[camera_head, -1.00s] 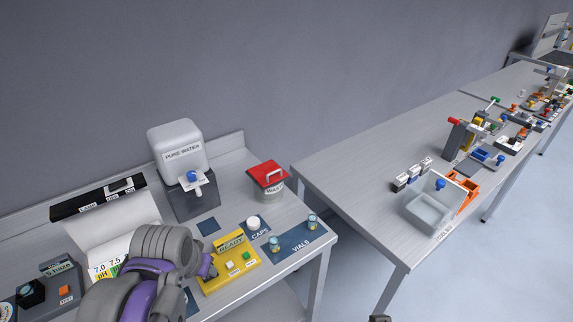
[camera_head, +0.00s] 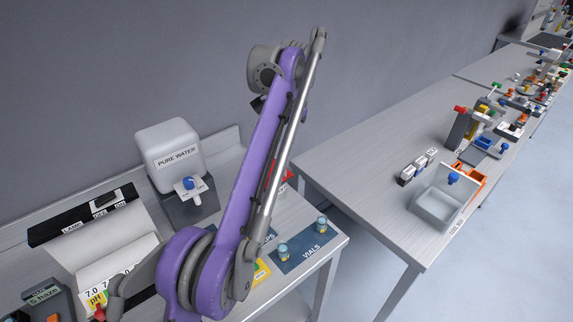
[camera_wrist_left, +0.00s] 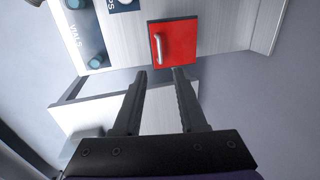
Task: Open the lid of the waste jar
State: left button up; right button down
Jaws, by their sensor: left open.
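The waste jar's red lid (camera_wrist_left: 185,42) with its silver bar handle (camera_wrist_left: 158,47) shows from above in the left wrist view, and it looks shut. My left gripper (camera_wrist_left: 160,73) is open and empty, its two fingers pointing at the lid's near edge, with the handle ahead of the fingertips. I cannot tell whether they touch it. In the head view my raised left arm hides most of the jar; only slivers of the red lid (camera_head: 284,187) show beside the arm. The left fingers are not clear there. My right gripper is out of view.
The pure water dispenser (camera_head: 170,145) stands left of my arm. The vials mat (camera_head: 311,252) holds two vials at the bench's right end. The second table (camera_head: 345,165) lies right, across a gap. The bench's back ledge (camera_head: 228,140) runs behind the jar.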

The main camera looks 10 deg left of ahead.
pick_arm(q)
jog(key=b, duration=0.3)
send_over(280, 181)
notch_tip(280, 181, down, 10)
jog(key=shift+a+f, duration=0.1)
jog(key=shift+f, duration=0.05)
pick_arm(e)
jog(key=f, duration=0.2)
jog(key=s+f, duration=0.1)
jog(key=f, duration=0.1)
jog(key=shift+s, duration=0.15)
pick_arm(q)
grip_shut()
dwell(0.7)
